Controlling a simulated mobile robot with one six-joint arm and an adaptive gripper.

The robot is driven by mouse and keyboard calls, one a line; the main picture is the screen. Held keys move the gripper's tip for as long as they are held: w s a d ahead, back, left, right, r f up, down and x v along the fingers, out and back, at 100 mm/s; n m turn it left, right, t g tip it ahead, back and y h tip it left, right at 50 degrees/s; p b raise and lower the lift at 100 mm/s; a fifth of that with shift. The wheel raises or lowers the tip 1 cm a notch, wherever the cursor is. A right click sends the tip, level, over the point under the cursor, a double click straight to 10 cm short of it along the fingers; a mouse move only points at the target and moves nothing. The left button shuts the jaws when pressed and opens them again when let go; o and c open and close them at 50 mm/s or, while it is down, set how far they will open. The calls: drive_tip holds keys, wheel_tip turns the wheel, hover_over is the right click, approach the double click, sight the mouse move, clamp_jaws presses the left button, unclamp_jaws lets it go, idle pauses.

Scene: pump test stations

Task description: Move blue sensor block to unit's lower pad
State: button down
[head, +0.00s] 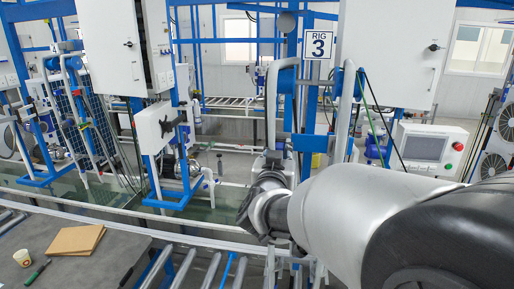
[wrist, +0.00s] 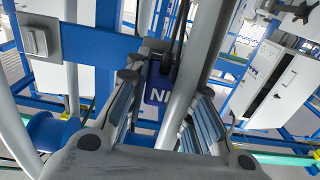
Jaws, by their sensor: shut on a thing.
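In the wrist view my gripper (wrist: 168,86) has its two fingers around the blue sensor block (wrist: 157,92), which bears white letters reading "NI". The fingers are shut on it, and their edges hide part of its face. In the head view my arm reaches in from the right toward the station under the "RIG 3" sign (head: 319,45). There my wrist hides the fingers and the block. I cannot make out the unit's lower pad in either view.
Pipes and a blue frame beam (wrist: 85,42) with a grey switch box (wrist: 40,40) stand close beyond my fingers. A control panel (head: 426,148) stands right of the rig.

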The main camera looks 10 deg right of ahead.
drive_tip(key=shift+v, duration=2.75)
